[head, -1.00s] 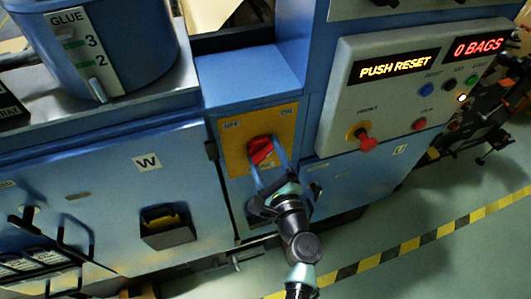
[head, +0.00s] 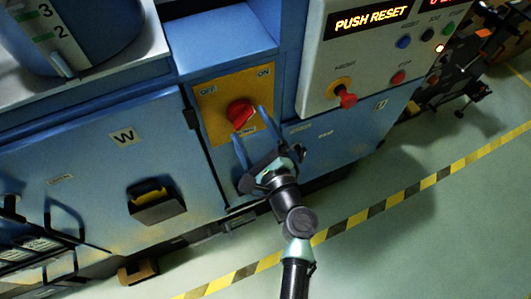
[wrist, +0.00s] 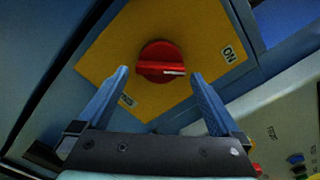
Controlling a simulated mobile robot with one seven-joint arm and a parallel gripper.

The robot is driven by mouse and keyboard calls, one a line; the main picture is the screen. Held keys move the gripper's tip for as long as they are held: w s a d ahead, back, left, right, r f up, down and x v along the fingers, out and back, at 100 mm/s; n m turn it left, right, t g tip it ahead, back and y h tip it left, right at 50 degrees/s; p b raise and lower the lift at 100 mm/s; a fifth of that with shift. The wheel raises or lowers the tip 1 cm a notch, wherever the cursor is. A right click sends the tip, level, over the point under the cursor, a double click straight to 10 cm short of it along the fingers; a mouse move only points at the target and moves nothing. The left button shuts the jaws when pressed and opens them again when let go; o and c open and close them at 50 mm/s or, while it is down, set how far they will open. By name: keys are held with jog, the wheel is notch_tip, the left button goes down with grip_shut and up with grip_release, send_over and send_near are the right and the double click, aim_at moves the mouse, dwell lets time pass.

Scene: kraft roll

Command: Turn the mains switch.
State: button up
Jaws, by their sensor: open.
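The mains switch is a red rotary knob (head: 240,114) on a yellow plate (head: 208,96) in the blue cabinet front. OFF is printed at the plate's upper left and ON at its upper right. My gripper (head: 250,125) is open, with its two blue fingers pointing at the knob. In the wrist view the knob (wrist: 160,56) stands just beyond and between the fingertips (wrist: 160,73), with a gap on each side. A white mark on the knob's ridge points right, toward the side of the ON label (wrist: 228,53). No contact shows.
A black bin-like pocket (head: 157,207) sticks out of the cabinet at left. The floor in front is clear, with yellow-black tape (head: 400,197).

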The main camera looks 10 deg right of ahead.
jog(key=b+v, duration=0.1)
jog(key=v, duration=0.9)
jog(key=shift+b, duration=0.3)
jog(key=shift+w, duration=0.1)
jog(key=w+a+r+n+t, duration=0.1)
jog(key=w+a+r+n, duration=0.15)
jog(key=r+n, duration=0.55)
jog(key=w+a+r+n+t, duration=0.1)
jog(key=w+r+n, duration=0.3)
jog(key=r, duration=0.8)
jog(key=w+a+r+n+t, duration=0.1)
jog(key=w+r+n, duration=0.3)
jog(key=r, duration=0.6)
jog(key=s+r+n+t+h, duration=0.2)
jog(key=s+r, duration=0.4)
jog(key=r, duration=0.5)
jog(key=s+r+n+t+h, duration=0.3)
jog(key=s+r+n+t, duration=0.2)
jog(key=r, duration=0.7)
jog(key=shift+s+d+r+n+h, duration=0.15)
jog(key=shift+s+r+n+h, duration=0.2)
jog(key=shift+s, duration=0.7)
